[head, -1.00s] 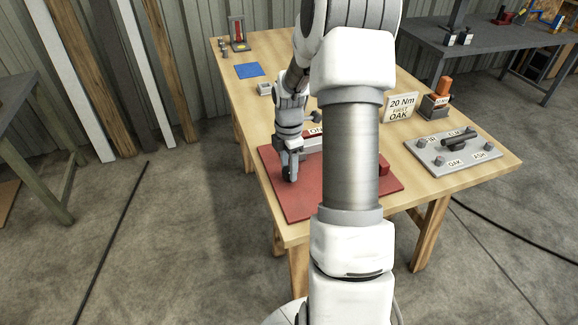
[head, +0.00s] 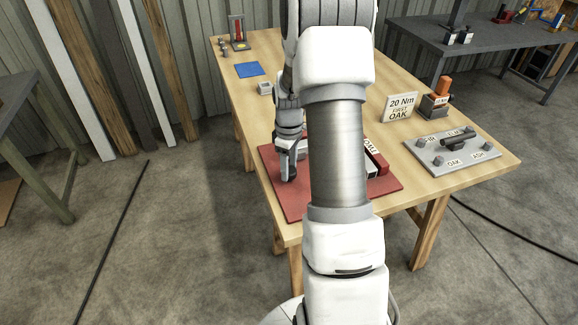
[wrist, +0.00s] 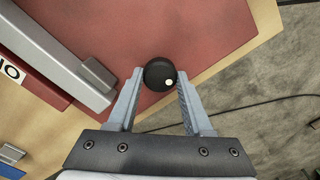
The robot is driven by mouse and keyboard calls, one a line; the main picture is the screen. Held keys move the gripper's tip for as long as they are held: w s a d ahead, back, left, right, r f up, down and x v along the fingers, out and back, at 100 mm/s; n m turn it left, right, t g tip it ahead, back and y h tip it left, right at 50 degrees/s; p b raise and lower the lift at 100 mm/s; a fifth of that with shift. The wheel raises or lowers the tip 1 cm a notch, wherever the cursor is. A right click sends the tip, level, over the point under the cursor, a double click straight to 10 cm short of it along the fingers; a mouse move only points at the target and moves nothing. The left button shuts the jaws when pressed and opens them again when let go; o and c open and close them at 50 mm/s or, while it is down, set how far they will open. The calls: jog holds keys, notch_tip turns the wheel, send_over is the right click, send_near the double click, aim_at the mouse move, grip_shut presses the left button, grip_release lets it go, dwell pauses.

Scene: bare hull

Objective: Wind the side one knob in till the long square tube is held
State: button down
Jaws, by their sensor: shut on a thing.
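In the wrist view a round black knob (wrist: 158,74) with a white dot sits between the fingertips of my gripper (wrist: 160,80). Both fingers touch its sides. In the head view my gripper (head: 288,172) points down at the left part of the red base (head: 290,205); the knob cannot be made out there. A grey bar (wrist: 62,45) lies left of the knob in the wrist view, beside a partly cut-off white label. I cannot tell if this bar is the long square tube or a jaw. My arm hides the middle of the fixture in the head view.
A red block (head: 377,160) with a white label stands at the base's right side. A "20 Nm FIRST OAK" sign (head: 400,107) and a grey board with labelled knobs (head: 430,158) are further right. A blue square (head: 249,69) and small grey box (head: 264,88) lie behind.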

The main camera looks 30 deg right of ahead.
jog(key=m, duration=0.4)
jog(key=shift+m, duration=0.3)
jog(key=m, duration=0.3)
jog(key=shift+m, duration=0.4)
jog(key=m, duration=0.3)
jog(key=shift+r+m+p, duration=0.1)
jog(key=shift+m+p, duration=0.2)
jog(key=m, duration=0.3)
jog(key=shift+m+p, duration=0.3)
jog(key=m+p, duration=0.1)
jog(key=m, duration=0.2)
jog(key=shift+d+m, duration=0.1)
jog(key=shift+m, duration=0.2)
jog(key=m+p, duration=0.1)
jog(key=m, duration=0.3)
jog(key=shift+m, duration=0.3)
jog(key=m+p, duration=0.2)
jog(key=m, duration=0.1)
jog(key=shift+m, duration=0.3)
jog(key=shift+m+p, duration=0.6)
jog(key=shift+m, duration=0.9)
